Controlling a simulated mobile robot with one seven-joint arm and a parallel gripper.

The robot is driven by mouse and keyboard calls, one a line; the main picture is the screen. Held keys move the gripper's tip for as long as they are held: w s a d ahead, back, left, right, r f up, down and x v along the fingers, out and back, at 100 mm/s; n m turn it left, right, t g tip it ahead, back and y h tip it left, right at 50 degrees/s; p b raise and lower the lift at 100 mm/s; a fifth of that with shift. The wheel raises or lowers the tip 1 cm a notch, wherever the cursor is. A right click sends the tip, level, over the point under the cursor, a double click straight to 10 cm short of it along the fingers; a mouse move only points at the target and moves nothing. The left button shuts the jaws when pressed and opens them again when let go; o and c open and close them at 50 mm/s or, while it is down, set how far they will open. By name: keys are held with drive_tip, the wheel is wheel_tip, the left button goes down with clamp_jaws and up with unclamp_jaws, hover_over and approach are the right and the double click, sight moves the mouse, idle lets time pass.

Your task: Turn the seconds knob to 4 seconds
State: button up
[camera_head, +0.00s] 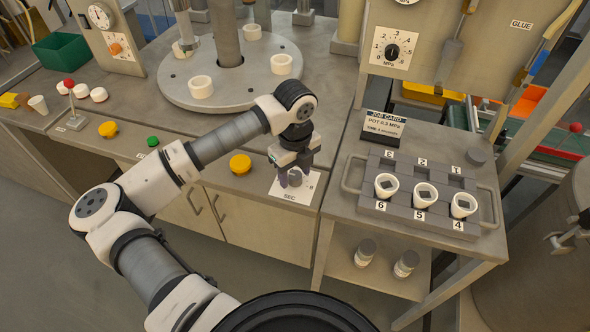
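The seconds dial plate (305,191), marked SEC, lies on the front of the bench beside the cart. My gripper (289,178) points down over it, and its fingers are at the knob. The knob is mostly hidden behind the fingers, so I cannot tell where it points or whether the fingers are shut on it. The job card (384,124) on the cart reads POT 0.3 MPa and TIME 4 seconds as far as the small print shows.
A grey tray (350,172) with numbered places holds white cups on the cart (345,214). A yellow button (240,164) and a green button (153,142) are left of the dial. A round turntable (180,75) with white rings stands behind. A MPa dial (392,51) is on the back panel.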

drive_tip(key=c, duration=0.8)
drive_tip(key=shift+f+b, duration=0.1)
drive_tip(key=shift+b, duration=0.45)
drive_tip(key=m+b, duration=0.2)
drive_tip(key=b, duration=0.1)
drive_tip(key=shift+f, duration=0.2)
drive_tip(key=m+b, duration=0.2)
drive_tip(key=b, duration=0.2)
drive_tip(key=shift+w+m, duration=0.1)
drive_tip(key=shift+m, duration=0.2)
drive_tip(key=m+b, duration=0.3)
drive_tip(key=b, duration=0.1)
drive_tip(key=shift+r+m, duration=0.1)
drive_tip(key=shift+m, duration=0.2)
drive_tip(key=shift+r+m+b, duration=0.25)
drive_tip(key=shift+m+b, duration=1.3)
drive_tip(key=shift+m, duration=0.35)
